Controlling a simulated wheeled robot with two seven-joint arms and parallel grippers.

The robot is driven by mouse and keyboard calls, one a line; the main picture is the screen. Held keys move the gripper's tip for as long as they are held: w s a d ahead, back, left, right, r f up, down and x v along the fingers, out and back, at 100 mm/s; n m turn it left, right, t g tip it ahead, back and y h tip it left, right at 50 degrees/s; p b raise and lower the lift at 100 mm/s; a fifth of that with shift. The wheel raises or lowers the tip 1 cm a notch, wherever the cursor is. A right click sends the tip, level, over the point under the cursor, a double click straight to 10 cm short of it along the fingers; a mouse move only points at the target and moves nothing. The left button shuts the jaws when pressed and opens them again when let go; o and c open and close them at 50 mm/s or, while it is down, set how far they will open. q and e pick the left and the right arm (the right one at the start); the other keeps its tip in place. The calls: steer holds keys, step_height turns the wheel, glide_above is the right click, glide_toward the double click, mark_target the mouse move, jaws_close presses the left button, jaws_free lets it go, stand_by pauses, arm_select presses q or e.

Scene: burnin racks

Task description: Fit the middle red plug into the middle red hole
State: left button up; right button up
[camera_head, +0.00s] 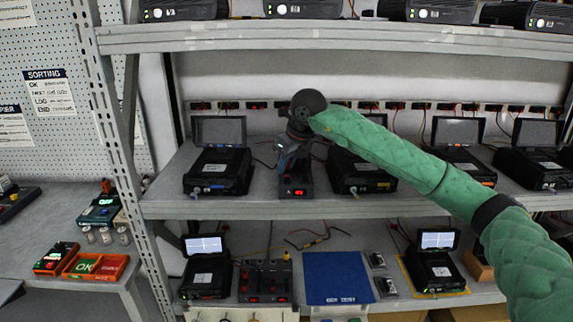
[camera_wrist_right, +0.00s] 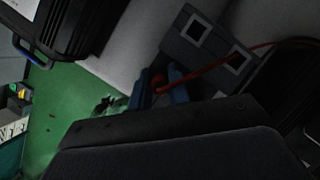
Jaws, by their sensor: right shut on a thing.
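My right gripper (camera_head: 290,160) reaches over the middle shelf in the head view, above a small device with a lit red display (camera_head: 297,192). In the right wrist view its blue fingers (camera_wrist_right: 159,88) are shut on a red plug (camera_wrist_right: 158,80), mostly hidden between them. A red cable (camera_wrist_right: 210,67) runs from there to the upper right. Beyond the fingertips is a grey panel (camera_wrist_right: 216,46) with white-framed dark openings, apart from the plug. I cannot tell which opening is the middle red hole. My left gripper is not in view.
Black open-lidded testers stand left (camera_head: 218,171) and right (camera_head: 362,173) of the gripper on the middle shelf (camera_head: 165,203). A row of sockets with cables (camera_head: 230,104) lines the back wall. The lower shelf holds a blue mat (camera_head: 337,277) and more devices.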

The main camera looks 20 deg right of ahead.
steer(key=o, duration=0.9)
steer(key=shift+r, duration=0.1)
steer(key=shift+a, duration=0.1)
steer(key=shift+r, duration=0.1)
steer(key=shift+d, duration=0.2)
steer(key=shift+c, duration=1.2)
